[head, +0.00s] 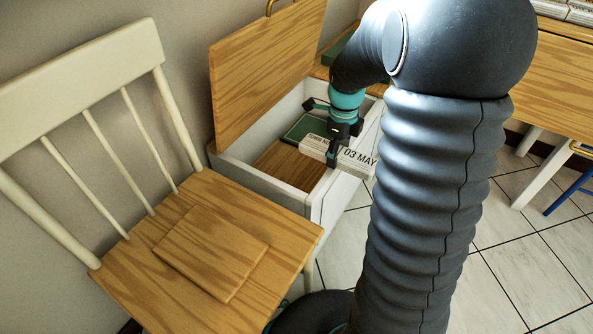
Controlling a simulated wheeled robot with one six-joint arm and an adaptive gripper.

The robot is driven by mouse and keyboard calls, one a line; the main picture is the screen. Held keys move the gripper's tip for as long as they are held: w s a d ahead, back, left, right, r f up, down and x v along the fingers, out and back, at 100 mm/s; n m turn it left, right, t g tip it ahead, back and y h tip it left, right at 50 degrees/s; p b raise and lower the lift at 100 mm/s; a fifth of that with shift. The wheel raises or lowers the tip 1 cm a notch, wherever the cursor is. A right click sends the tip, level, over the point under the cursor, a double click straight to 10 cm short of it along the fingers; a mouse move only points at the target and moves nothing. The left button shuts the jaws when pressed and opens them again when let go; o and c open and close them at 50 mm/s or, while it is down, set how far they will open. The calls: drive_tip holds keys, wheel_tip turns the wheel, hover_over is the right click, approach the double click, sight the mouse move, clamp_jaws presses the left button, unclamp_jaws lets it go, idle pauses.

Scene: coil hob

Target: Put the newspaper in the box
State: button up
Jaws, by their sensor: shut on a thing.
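The newspaper (357,161) is a pale folded bundle with dark print reading "03 MAY". My gripper (333,152) points down and is shut on it, covering part of its middle. The white box (262,183) has its wooden lid (262,70) raised. The newspaper is over the box's right part, and its right end reaches across the right wall. Whether it touches the wall or the box floor I cannot tell. A dark green flat thing (298,128) lies inside the box on the brown wooden bottom. My arm hides the box's right side in part.
A white and wooden chair (190,240) with a square wooden board (210,252) on its seat stands at front left, close to the box. A wooden table (555,85) with printed papers (583,12) is at the right. Tiled floor (510,255) lies open at the right.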

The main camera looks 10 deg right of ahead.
drive_tip(key=w+a, duration=0.9)
drive_tip(key=a, duration=0.1)
drive_tip(key=b, duration=0.2)
hover_over(295, 185)
wheel_tip(295, 185, down, 13)
drive_tip(key=shift+f, duration=0.1)
drive_tip(key=shift+f+b, duration=0.55)
drive_tip(key=shift+f, duration=1.85)
drive_tip(key=shift+f, duration=0.1)
drive_tip(key=o, duration=1.3)
drive_tip(key=shift+o, duration=0.2)
